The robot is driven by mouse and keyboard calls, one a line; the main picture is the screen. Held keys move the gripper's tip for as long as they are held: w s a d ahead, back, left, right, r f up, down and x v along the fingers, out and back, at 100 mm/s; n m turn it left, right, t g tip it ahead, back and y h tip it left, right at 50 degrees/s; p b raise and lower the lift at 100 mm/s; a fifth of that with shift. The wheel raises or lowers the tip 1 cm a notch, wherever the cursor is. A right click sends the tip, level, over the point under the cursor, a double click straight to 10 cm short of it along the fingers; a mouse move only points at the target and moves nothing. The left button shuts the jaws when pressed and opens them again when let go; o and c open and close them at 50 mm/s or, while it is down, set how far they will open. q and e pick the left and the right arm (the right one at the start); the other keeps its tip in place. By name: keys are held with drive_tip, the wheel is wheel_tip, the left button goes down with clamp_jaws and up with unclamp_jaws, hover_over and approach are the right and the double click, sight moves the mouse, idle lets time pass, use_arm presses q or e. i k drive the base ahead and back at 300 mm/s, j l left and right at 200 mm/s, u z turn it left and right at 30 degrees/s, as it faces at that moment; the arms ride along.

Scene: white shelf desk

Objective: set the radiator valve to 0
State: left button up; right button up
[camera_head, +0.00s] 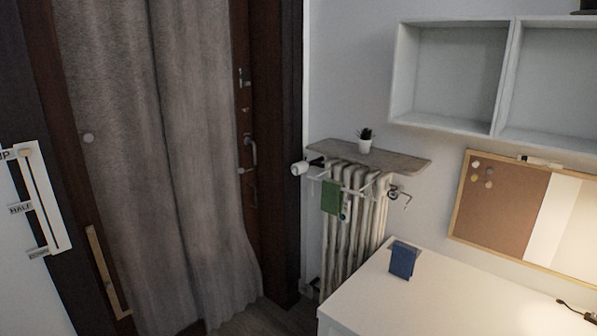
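A white ribbed radiator (345,250) stands against the wall between the dark door frame and the white desk. A white, roughly cylindrical knob (299,168) sticks out to the left from its upper left corner on a dark fitting; it looks like the radiator valve. Its markings are too small to read, so I cannot tell its setting. Neither of my grippers shows in the head view.
A shelf board (400,162) with a small potted plant (365,145) lies above the radiator. A green cloth (331,198) hangs on its front rack. The white desk (440,305) bears a blue box (403,261). Curtains (175,150) hang left. A slider panel (60,222) stands far left.

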sight(302, 167)
drive_tip(key=i+z, duration=0.2)
drive_tip(key=z, duration=0.2)
drive_tip(key=i+j+z, duration=0.2)
drive_tip(key=z, duration=0.25)
